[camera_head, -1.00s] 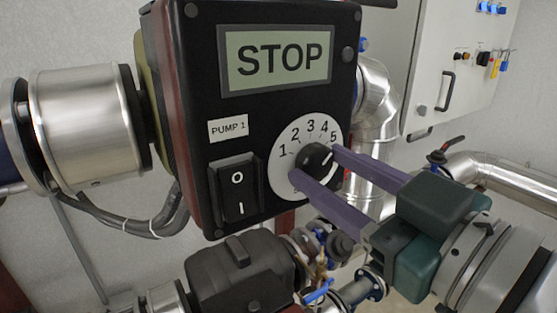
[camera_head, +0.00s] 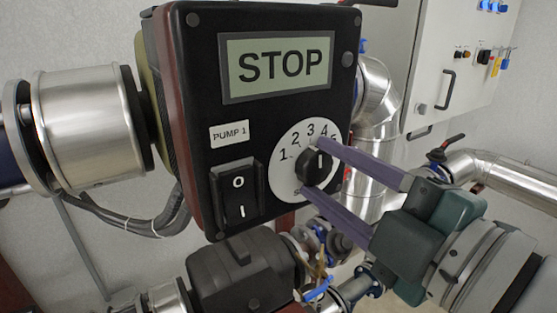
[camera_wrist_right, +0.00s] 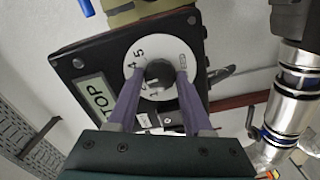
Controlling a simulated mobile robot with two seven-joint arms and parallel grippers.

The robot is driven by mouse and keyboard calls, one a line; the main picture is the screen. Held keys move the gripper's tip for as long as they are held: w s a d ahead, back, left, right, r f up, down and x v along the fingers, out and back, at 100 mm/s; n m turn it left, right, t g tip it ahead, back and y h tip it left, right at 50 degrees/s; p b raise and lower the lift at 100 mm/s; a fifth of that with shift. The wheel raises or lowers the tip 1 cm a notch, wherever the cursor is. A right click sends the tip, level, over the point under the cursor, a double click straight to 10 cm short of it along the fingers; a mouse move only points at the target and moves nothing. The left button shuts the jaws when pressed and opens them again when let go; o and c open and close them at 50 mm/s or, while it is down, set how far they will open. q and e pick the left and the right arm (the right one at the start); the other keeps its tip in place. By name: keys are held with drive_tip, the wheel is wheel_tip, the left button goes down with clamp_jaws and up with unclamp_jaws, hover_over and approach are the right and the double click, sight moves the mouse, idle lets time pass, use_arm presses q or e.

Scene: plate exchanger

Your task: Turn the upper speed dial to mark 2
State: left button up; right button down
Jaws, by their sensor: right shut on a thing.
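A black speed dial (camera_head: 316,166) sits on a white round scale (camera_head: 287,178) marked 1 to 5, on the black pump box labelled PUMP 1. It is the only such dial in view. Its white pointer line stands nearly upright, around marks 3 and 4. My right gripper (camera_head: 313,168) is shut on the dial, with one purple finger above it and the other below. In the right wrist view the dial (camera_wrist_right: 159,73) shows between the two fingertips (camera_wrist_right: 159,79). My left gripper is not in view.
A display (camera_head: 279,66) above the dial reads STOP. A black rocker switch (camera_head: 238,195) is left of the scale. A dark pump motor (camera_head: 243,272) lies below the box. Silver pipes (camera_head: 378,118) and a grey cabinet (camera_head: 433,70) stand behind on the right.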

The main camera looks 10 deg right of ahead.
drive_tip(key=shift+n, duration=2.2)
drive_tip(key=shift+c, duration=1.6)
unclamp_jaws()
drive_tip(key=shift+s+d+f, duration=0.15)
drive_tip(key=shift+s, duration=0.15)
drive_tip(key=b+v, duration=0.5)
drive_tip(key=v, duration=0.4)
